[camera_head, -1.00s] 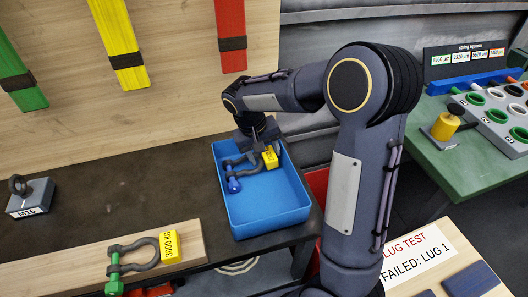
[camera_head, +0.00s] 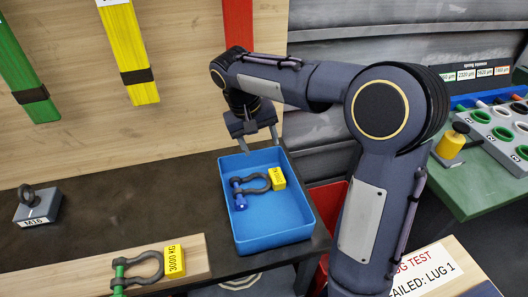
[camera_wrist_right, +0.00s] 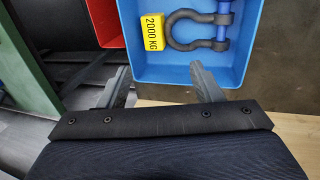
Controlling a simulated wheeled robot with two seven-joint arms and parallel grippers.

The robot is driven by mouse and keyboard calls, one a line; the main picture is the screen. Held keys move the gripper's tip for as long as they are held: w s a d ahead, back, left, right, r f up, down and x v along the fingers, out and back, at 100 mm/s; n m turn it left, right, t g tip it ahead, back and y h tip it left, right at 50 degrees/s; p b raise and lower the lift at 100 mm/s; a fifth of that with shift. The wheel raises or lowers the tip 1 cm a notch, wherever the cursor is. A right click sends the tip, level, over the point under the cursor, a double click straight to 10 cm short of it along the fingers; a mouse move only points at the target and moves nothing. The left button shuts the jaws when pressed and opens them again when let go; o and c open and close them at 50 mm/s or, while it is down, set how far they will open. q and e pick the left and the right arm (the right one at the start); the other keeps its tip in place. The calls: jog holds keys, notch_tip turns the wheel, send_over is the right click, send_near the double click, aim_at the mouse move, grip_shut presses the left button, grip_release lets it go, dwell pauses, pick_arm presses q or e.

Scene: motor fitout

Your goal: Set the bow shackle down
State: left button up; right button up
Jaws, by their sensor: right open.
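A dark grey bow shackle (camera_head: 252,184) with a blue pin and a yellow tag (camera_head: 278,179) lies in the blue tray (camera_head: 272,230), toward its back. In the right wrist view the shackle (camera_wrist_right: 186,44) lies on the tray floor, its tag reading 2000 KG. My right gripper (camera_head: 259,148) is open and empty above the back of the tray, apart from the shackle. Its two fingers (camera_wrist_right: 163,85) also show spread in the right wrist view. My left gripper is not in view.
Another shackle (camera_head: 143,266) with a green pin and a 3000 KG tag lies on a wooden board (camera_head: 196,262). An M16 eye-bolt block (camera_head: 38,207) stands at left. A red bin (camera_head: 326,205) is right of the tray. A green table (camera_head: 470,185) stands at right.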

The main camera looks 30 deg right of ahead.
jog(key=s+a+f+t+y, duration=0.1)
jog(key=s+a+t+y, duration=0.1)
jog(key=s, duration=0.9)
jog(key=s+a+f+n+t+y, duration=0.1)
jog(key=s+a+f+t+y, duration=0.1)
jog(key=s, duration=0.9)
jog(key=a+t+y, duration=0.1)
jog(key=t+y, duration=0.1)
jog(key=shift+s+a+y, duration=0.2)
jog(key=shift+s+y, duration=0.1)
